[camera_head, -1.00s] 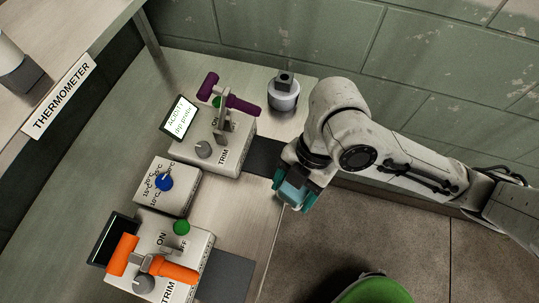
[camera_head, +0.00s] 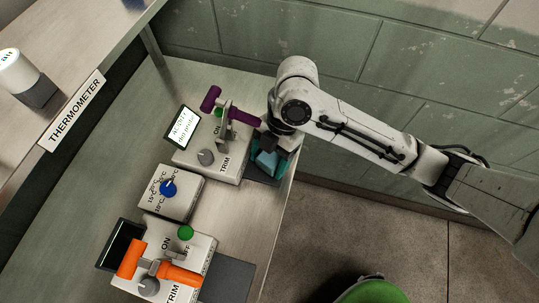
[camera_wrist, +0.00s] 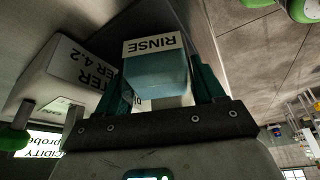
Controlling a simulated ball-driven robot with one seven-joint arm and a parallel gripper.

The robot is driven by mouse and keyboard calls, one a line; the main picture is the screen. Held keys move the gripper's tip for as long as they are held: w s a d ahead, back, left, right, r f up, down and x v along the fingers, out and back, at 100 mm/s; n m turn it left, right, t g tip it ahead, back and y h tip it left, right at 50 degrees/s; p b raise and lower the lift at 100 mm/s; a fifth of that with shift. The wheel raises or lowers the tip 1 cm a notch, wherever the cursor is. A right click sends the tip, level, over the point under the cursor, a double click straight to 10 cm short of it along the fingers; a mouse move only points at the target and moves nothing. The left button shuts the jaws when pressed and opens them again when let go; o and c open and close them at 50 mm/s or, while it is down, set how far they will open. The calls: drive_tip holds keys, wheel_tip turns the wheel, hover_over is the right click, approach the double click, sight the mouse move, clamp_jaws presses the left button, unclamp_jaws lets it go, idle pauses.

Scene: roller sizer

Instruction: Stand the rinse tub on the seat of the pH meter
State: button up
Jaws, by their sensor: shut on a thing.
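My gripper (camera_head: 268,163) has dark teal fingers and is shut on the rinse tub (camera_head: 265,158), a small blue-teal tub. In the wrist view the tub (camera_wrist: 157,72) sits between the fingers with its white RINSE label showing. The pH meter (camera_head: 228,168) is a pale box with an acidity screen, a purple probe, a green button and a TRIM knob. Its seat, a dark pad (camera_head: 262,178), lies at its right side and is partly covered by my gripper and the tub. The tub is over or at this pad; I cannot tell whether it touches.
A box with a blue dial (camera_head: 170,192) and a second meter (camera_head: 180,245) with an orange probe and its own dark pad (camera_head: 228,278) stand nearer. A shelf labelled THERMOMETER (camera_head: 72,110) is at left. A green round seat (camera_head: 375,291) is below the bench edge.

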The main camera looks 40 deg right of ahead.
drive_tip(key=shift+f, duration=0.25)
drive_tip(key=shift+f, duration=0.1)
drive_tip(key=o, duration=0.9)
drive_tip(key=shift+o, duration=0.2)
drive_tip(key=v, duration=1.2)
drive_tip(key=shift+r+b, duration=0.25)
drive_tip(key=shift+b, duration=0.2)
drive_tip(key=shift+s, duration=0.1)
